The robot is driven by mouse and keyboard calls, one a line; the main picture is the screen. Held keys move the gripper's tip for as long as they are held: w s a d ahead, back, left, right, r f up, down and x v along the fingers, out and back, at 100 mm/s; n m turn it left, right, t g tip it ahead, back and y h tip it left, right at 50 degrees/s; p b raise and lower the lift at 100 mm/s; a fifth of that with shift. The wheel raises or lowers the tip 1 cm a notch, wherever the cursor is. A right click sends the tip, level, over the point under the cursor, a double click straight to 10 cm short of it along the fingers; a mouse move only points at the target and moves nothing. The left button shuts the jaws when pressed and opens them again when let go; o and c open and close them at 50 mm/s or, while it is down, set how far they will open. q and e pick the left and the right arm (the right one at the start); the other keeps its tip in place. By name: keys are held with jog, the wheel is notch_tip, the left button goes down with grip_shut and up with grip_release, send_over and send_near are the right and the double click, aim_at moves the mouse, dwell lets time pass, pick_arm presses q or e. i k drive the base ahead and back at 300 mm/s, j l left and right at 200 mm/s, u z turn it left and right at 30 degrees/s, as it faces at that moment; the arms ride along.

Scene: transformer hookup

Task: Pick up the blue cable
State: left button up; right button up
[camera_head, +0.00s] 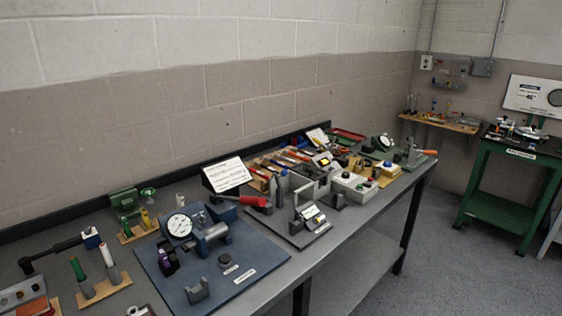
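I cannot make out a blue cable anywhere in the camera_head view. The long grey workbench (262,300) runs along the wall from the lower left to the middle right, crowded with tools and small devices. Neither my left gripper nor my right gripper shows in this view.
A blue plate (262,250) with a dial gauge (180,225) lies on the near bench. A white sign (228,174), a red-handled tool (253,201) and white boxes (352,186) stand farther along. A green table (510,153) stands at the right. The floor (440,270) between is clear.

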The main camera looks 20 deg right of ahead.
aim_at(279, 164)
jog(key=i+l, duration=0.15)
jog(key=l, duration=0.2)
jog(key=i+l, duration=0.15)
jog(key=l, duration=0.2)
jog(key=i+l+u, duration=0.1)
jog(key=l, duration=0.25)
jog(key=i+l, duration=0.2)
jog(key=l, duration=0.15)
jog(key=i+l, duration=0.1)
jog(key=l, duration=0.25)
jog(key=i+l, duration=0.15)
jog(key=l, duration=0.2)
jog(key=u, duration=0.05)
